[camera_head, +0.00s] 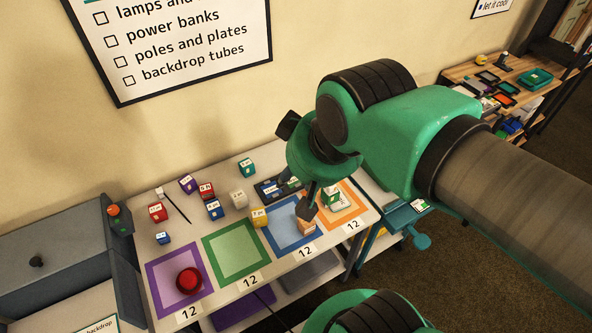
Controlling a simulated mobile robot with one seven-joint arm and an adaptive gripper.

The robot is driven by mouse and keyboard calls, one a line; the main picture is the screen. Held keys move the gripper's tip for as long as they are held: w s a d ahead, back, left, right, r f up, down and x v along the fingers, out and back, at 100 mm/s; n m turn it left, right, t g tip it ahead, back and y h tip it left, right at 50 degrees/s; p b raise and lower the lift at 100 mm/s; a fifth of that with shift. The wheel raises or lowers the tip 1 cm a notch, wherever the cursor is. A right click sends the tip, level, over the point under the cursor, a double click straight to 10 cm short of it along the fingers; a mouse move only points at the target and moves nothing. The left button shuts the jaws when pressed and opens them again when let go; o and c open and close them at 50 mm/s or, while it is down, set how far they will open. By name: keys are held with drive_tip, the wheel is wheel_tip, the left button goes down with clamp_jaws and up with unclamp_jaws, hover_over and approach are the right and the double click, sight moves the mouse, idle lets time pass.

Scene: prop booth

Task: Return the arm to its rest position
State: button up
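My arm, green and black with a grey-brown tube, reaches in from the right over the table (143,249). My gripper (308,208) points down over the blue-framed square (271,228). Its dark fingertips are just above or at a tan block (307,229) near that square's right edge. I cannot tell whether they touch it or how far apart the fingers are. Part of the gripper is hidden by the arm.
Purple (163,300), green (236,267) and orange (352,211) framed squares share the table. A red round object (189,280) is on the purple one. A white-green block (331,197) is on the orange one. Several small cubes stand behind. Shelves (465,72) are at right.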

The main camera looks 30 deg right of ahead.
idle(0.4)
wheel_tip(320, 180, down, 6)
drive_tip(key=b, duration=0.6)
